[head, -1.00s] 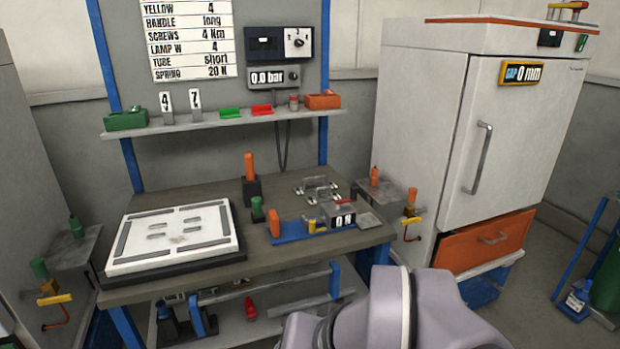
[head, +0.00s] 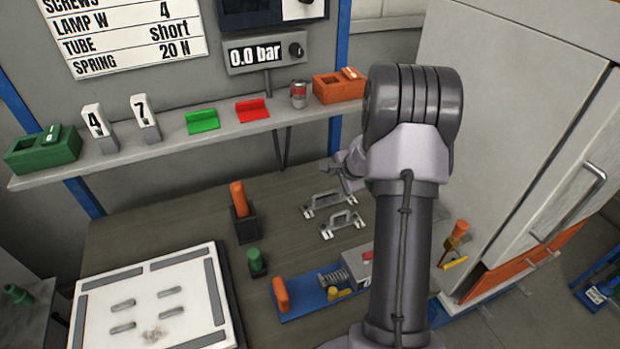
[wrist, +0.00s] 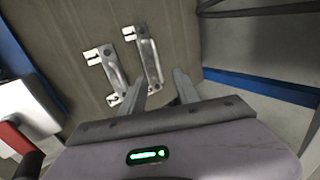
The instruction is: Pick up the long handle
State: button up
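Two metal bar handles on small foot plates lie side by side on the workbench. The long handle looks to be the farther one (head: 325,202) in the head view; it is the right one (wrist: 150,58) in the wrist view. The shorter handle (head: 342,223) lies nearer the front and is the left one (wrist: 113,72) in the wrist view. My gripper (wrist: 163,78) is open, with nothing between its fingers. In the head view my gripper (head: 348,172) is above the bench near the long handle, partly hidden by my arm. The left finger overlaps the long handle's lower end; contact cannot be told.
A blue fixture (head: 305,304) with a spring and orange grip stands in front of the handles. An orange-handled tool (head: 239,200) and a green knob (head: 256,262) stand to the left. A shelf (head: 180,139) runs above the bench. A white cabinet (head: 535,130) stands right.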

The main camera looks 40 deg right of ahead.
send_near(326, 192)
jog(key=x, duration=0.4)
jog(key=shift+a+f+b, duration=0.25)
jog(key=shift+b, duration=0.1)
jog(key=x, duration=0.6)
jog(key=shift+w+d+f+p, duration=0.15)
jog(key=shift+d+p, duration=0.1)
jog(key=shift+p, duration=0.05)
grip_shut()
